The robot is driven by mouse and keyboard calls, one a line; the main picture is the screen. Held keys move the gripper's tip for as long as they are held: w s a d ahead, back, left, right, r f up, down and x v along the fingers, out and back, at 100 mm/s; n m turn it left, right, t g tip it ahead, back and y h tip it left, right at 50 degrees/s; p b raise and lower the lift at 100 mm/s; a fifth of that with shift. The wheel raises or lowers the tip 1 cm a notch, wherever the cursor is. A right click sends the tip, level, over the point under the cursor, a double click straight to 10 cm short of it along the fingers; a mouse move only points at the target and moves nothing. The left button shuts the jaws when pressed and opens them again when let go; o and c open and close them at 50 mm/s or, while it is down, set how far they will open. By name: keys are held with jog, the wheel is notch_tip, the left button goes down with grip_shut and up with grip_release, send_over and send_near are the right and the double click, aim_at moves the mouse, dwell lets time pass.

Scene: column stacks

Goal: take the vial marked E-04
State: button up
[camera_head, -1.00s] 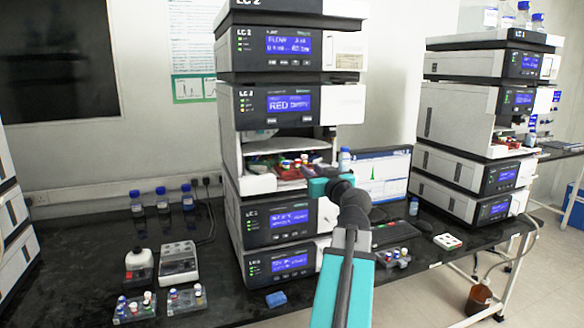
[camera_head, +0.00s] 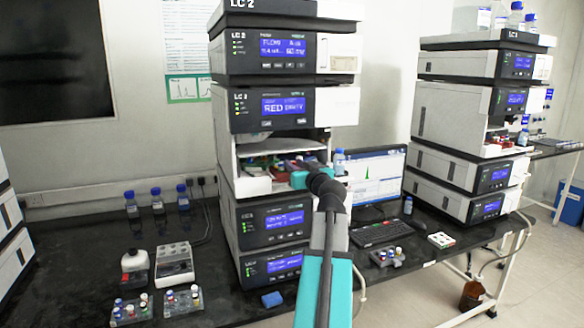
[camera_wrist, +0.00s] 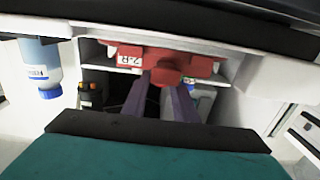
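My gripper (camera_head: 297,174) reaches into the open bay of the middle LC stack, at its right side. In the wrist view its two dark purple fingers (camera_wrist: 160,98) have a dark gap between them. A red rounded part (camera_wrist: 167,72) sits at their tips; I cannot tell whether they grip it. Behind it is a red rack (camera_wrist: 195,64) with a white label, read upside down as perhaps "2-R". Small coloured items (camera_head: 262,160) show in the bay in the head view, partly hidden by my gripper. No marking E-04 is readable.
The bay's walls, shelf and upper panel are close around my gripper. Vial racks (camera_head: 183,300) stand at the front left. A right-hand stack (camera_head: 465,130) stands apart.

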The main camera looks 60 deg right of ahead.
aim_at(292, 162)
jog(key=shift+w+d, duration=0.25)
jog(key=shift+w, duration=0.1)
jog(key=shift+p+x, duration=1.25)
jog(key=shift+x, duration=1.35)
jog(key=shift+a, duration=0.1)
jog(key=shift+c, duration=0.2)
grip_shut()
jog(key=shift+r, duration=0.15)
